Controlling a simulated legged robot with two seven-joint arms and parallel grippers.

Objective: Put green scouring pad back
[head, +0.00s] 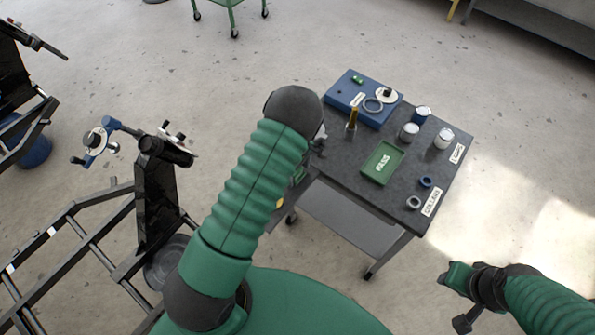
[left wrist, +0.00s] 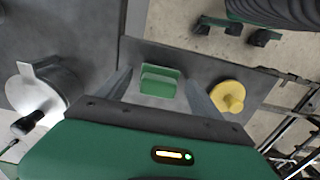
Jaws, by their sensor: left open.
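A green rectangular block (left wrist: 161,80), which looks like the green scouring pad, lies on the dark grey table surface in the left wrist view. My left gripper (left wrist: 159,76) is open, with one finger on each side of the block in the picture. I cannot tell its height above the block. In the head view my left arm hides most of this gripper and the near-left table edge.
A yellow round knobbed piece (left wrist: 228,96) and a silver can-like part (left wrist: 45,97) flank the block. A blue tray (head: 342,92) with rings, white-topped cans (head: 443,138) and small collars (head: 414,202) stand on the table. A black frame (head: 157,205) stands at left.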

